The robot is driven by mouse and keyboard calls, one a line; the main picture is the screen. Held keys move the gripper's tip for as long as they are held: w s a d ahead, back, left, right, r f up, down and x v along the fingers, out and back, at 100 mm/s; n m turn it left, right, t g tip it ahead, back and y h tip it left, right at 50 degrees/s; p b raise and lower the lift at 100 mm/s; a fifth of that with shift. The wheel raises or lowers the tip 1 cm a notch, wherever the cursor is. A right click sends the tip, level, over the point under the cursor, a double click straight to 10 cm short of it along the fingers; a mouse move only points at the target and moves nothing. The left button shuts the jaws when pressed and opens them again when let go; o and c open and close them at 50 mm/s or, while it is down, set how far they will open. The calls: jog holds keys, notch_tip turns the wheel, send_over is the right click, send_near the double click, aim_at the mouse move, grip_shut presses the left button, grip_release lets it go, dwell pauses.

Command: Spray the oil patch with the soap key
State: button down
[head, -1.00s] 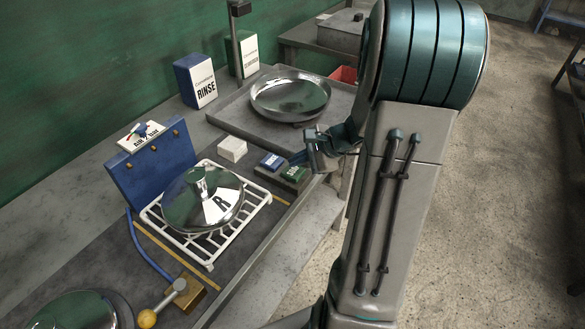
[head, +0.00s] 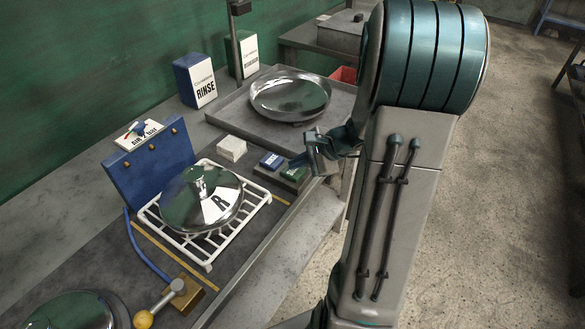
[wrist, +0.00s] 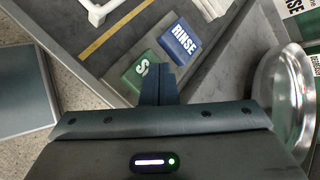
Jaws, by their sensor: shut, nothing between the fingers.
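The soap key is a green block (head: 294,174) beside a blue RINSE key (head: 271,161) on the bench's front edge. In the wrist view the green key (wrist: 143,75) shows part of its white lettering, the rest hidden by my fingers; the blue key (wrist: 180,42) reads RINSE. My gripper (head: 298,161) is shut and empty, close over the green key. In the wrist view its fingertips (wrist: 160,68) overlap the key's right edge; I cannot tell whether they touch. I cannot make out an oil patch.
A second metal dish (head: 290,95) lies on a grey tray (head: 223,116) behind the keys. A white block (head: 232,148) stands left of the keys. RINSE box (head: 196,81) and a blue panel (head: 152,168) stand toward the wall. A ball-ended lever (head: 144,319) is at front.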

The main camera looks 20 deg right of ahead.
aim_at(298, 171)
jog(key=shift+f, duration=0.2)
jog(key=shift+r+p, duration=0.35)
jog(key=shift+r, duration=0.4)
jog(key=shift+r, duration=0.1)
notch_tip(298, 171, up, 6)
jog(key=p, duration=0.4)
dwell(2.5)
notch_tip(298, 171, down, 6)
jog(key=shift+f+b, duration=0.15)
jog(key=shift+b, duration=0.75)
dwell(0.4)
